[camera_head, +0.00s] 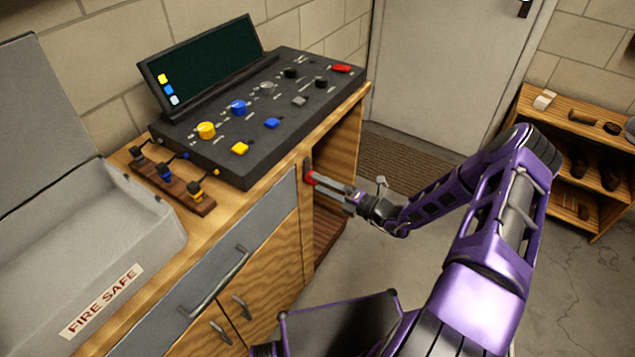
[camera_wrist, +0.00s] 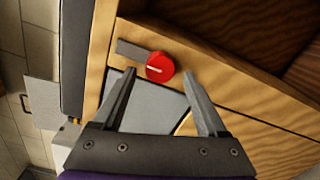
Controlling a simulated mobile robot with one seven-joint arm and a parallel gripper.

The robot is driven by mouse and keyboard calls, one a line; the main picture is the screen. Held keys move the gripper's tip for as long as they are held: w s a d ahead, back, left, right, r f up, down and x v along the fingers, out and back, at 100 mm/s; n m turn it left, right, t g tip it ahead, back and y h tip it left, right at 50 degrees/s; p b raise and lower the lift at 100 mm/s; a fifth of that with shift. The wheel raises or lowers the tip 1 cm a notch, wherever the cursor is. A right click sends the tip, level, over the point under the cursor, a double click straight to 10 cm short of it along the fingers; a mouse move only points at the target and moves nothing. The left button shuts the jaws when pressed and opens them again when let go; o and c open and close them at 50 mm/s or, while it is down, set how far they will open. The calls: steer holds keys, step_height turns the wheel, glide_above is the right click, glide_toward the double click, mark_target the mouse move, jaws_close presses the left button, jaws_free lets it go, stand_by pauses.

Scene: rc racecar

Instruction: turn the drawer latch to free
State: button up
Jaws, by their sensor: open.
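The drawer latch is a round red knob (camera_wrist: 160,67) with a pale line across its face. A grey bar (camera_wrist: 131,50) extends from behind it to the left in the wrist view. In the head view the red knob (camera_head: 311,178) sits on the wooden cabinet frame, just right of the grey drawer front (camera_head: 222,262). My gripper (camera_head: 325,184) is open in front of the knob. In the wrist view the fingertips (camera_wrist: 159,73) lie on either side of the knob. I cannot tell whether they touch it.
A black control panel (camera_head: 262,140) with coloured knobs and a screen stands on the wooden bench above. A "FIRE SAFE" box (camera_head: 115,255) is at the left. An open cabinet bay lies right of the latch. A wooden shelf (camera_head: 580,150) stands at the far right.

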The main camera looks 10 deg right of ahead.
steer(key=v, duration=1.5)
steer(key=shift+s+d, duration=0.15)
